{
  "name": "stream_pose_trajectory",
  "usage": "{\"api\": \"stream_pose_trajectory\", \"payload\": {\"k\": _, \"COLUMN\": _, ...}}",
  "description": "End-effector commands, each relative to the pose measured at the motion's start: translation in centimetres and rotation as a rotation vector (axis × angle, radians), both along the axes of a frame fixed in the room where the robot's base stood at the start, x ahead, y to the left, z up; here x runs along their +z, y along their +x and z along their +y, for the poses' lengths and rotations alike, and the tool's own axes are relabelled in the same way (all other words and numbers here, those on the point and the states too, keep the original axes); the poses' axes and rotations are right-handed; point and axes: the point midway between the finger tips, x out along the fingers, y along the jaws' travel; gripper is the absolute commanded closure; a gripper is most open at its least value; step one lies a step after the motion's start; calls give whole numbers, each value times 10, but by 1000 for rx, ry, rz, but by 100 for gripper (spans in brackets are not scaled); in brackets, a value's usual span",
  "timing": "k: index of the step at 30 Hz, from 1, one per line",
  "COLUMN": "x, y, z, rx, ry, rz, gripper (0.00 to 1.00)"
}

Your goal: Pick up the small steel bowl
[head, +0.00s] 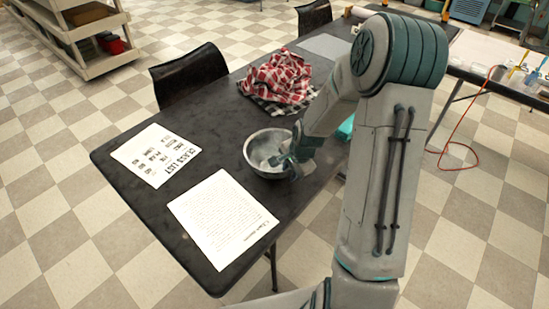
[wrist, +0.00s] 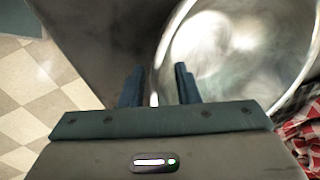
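The small steel bowl (head: 256,146) stands upright on the dark table, and my gripper (head: 288,162) is at its near right rim in the head view. In the wrist view the bowl (wrist: 240,50) fills the upper right. There my gripper (wrist: 159,72) has its two fingers apart, with the bowl's rim running between them. The right finger is over the inside of the bowl and the left finger is outside it. I cannot tell whether either finger touches the wall. My wrist hides part of the bowl's right side in the head view.
The dark table (head: 120,192) also bears two printed sheets (head: 158,154) (head: 222,217) left and front of the bowl. A red checked cloth (head: 278,77) lies behind it. A black chair (head: 190,73) stands at the far side.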

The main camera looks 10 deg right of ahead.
Motion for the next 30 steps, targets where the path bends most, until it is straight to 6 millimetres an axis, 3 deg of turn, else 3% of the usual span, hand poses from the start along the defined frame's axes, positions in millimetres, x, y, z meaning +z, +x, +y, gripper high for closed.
{"api": "stream_pose_trajectory", "payload": {"k": 10, "x": -8, "y": 2, "z": 1, "rx": -2, "ry": 1, "rz": 0, "gripper": 71}}
{"api": "stream_pose_trajectory", "payload": {"k": 11, "x": -8, "y": 2, "z": 1, "rx": -2, "ry": 1, "rz": 0, "gripper": 74}}
{"api": "stream_pose_trajectory", "payload": {"k": 14, "x": -8, "y": 2, "z": 1, "rx": -1, "ry": 0, "rz": 0, "gripper": 100}}
{"api": "stream_pose_trajectory", "payload": {"k": 30, "x": -4, "y": 2, "z": 1, "rx": -1, "ry": 0, "rz": -1, "gripper": 100}}
